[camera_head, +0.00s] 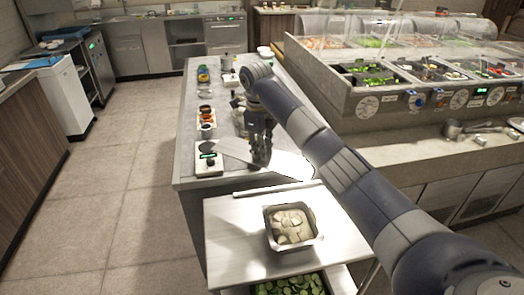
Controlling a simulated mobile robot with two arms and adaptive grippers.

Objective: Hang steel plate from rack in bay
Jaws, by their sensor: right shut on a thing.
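My right arm reaches in from the lower right, and its dark right gripper (261,160) points down over the near end of the grey counter. It is shut on a flat, pale steel plate (236,151), which extends to both sides of the fingers. The plate's right part is very bright with glare. The fingers hide the plate's middle, and I cannot tell whether it touches the counter. No rack or bay can be clearly made out. My left gripper is not in view.
A steel pan of pale pieces (270,228) stands on a white-topped table (228,250). Green slices (290,286) sit below. Small sauce wells (206,110) and a scale (207,168) line the counter's left. A glass-fronted food bar (345,98) stands right. The left floor is clear.

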